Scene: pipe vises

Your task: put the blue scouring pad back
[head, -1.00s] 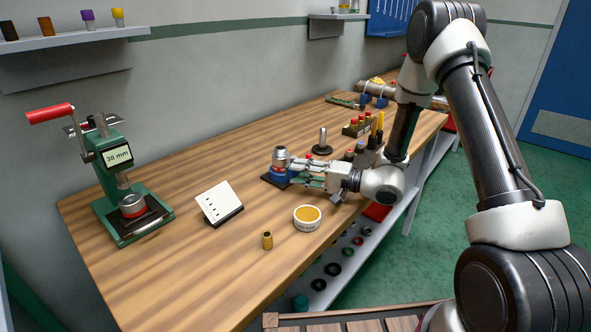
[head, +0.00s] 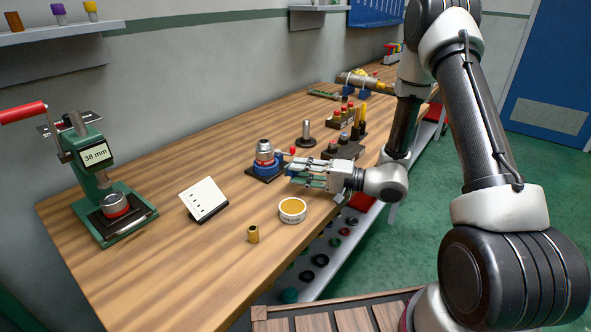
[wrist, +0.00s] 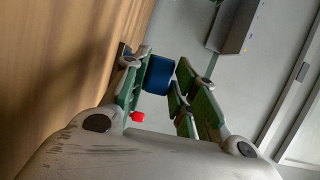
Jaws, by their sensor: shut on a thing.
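My gripper (head: 291,173) is over the bench at the middle, low and level, pointing left. It also shows in the wrist view (wrist: 160,72), where its green fingers are shut on a dark blue block, the blue scouring pad (wrist: 158,75). The fingers are just right of and in front of a blue vise (head: 265,161) holding a metal cylinder on a dark base. A red knob (head: 292,151) shows just behind the fingers.
A round tin with yellow contents (head: 292,210), a brass cylinder (head: 253,234) and a white card on a stand (head: 204,199) are at the front. A green press (head: 105,185) stands left. A metal post (head: 306,134) and racks (head: 342,150) stand behind. Bare bench lies between card and press.

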